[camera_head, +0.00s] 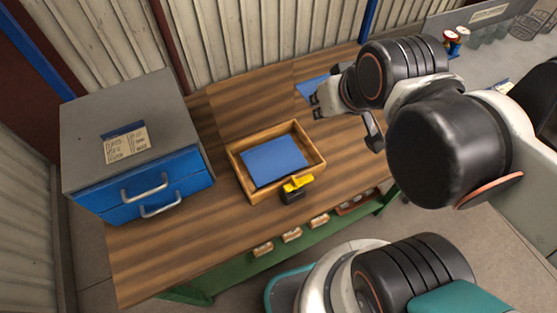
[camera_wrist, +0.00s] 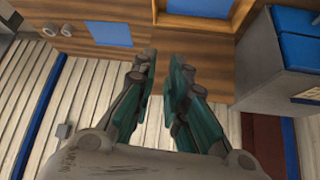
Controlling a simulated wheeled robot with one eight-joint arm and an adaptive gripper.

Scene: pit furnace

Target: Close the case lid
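A shallow wooden box (camera_head: 235,166) lies on the wooden bench in the head view, with a flat blue panel (camera_head: 272,160) inside. A small yellow and black piece (camera_head: 297,186) is at its front edge. The box also shows at the top of the wrist view (camera_wrist: 232,17). No part is clearly recognisable as a case lid. My gripper (camera_head: 316,106) is beyond the box's right back corner, apart from it. In the wrist view my gripper (camera_wrist: 163,62) has its two fingers apart with nothing between them.
A grey cabinet (camera_head: 130,110) with blue drawers, both appearing shut, stands at the bench's left. A flat blue sheet (camera_head: 310,87) lies near my gripper and also shows in the wrist view (camera_wrist: 109,34). A corrugated wall (camera_head: 250,40) borders the back. Bench space between cabinet and box is clear.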

